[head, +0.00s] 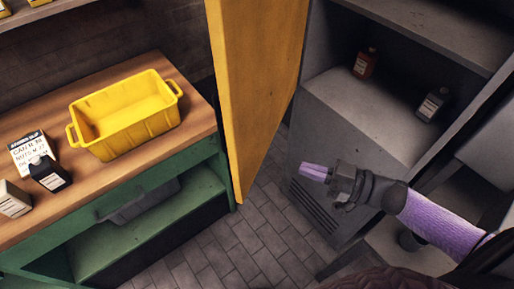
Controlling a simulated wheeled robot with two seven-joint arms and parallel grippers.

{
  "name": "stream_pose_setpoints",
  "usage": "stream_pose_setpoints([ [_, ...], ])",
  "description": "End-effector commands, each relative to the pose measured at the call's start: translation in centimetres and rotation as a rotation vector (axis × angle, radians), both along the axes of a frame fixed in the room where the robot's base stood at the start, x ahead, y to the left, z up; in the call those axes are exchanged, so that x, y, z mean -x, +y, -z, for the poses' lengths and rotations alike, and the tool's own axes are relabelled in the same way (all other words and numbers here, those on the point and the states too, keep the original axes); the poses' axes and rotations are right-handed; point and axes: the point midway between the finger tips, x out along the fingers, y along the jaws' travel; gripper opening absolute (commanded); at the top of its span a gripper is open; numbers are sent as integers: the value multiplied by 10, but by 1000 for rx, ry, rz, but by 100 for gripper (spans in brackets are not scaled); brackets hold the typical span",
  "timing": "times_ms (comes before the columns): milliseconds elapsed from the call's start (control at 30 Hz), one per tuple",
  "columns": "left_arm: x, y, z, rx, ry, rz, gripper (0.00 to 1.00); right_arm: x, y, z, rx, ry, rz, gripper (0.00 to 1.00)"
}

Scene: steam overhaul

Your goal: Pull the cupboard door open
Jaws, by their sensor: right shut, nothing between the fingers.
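The cupboard door (258,80) is a tall yellow panel that stands swung wide open, its near edge beside the green workbench. The grey cupboard (350,120) is open behind it, with its inside showing. My right gripper (304,171) is shut and empty, in front of the cupboard's lower part and to the right of the door, apart from it. The door's handle does not show. My left gripper is not in view.
A red-brown bottle (366,62) and a grey bottle (433,104) stand inside the cupboard. The wooden-topped workbench (200,113) at left holds a yellow crate (128,135), a black container (50,174) and a white-labelled box (13,200). Tiled floor (235,240) lies clear between.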

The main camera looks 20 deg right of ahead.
Motion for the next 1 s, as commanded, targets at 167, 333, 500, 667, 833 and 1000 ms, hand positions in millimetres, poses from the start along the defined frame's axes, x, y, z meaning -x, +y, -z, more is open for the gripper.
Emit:
stream_pose_setpoints([
  [167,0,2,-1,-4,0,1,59,-26,31,-1,-3,-5,2,0],
  [333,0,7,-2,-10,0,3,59,-49,59,-1,-2,-3,4,0],
  [500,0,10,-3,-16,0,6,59,-66,79,0,-2,-1,5,0],
  [667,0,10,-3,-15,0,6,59,-72,88,1,0,0,5,0],
  [833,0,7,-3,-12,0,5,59,-73,88,1,2,1,5,0],
  [1000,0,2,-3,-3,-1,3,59,-73,88,1,1,1,6,0],
])
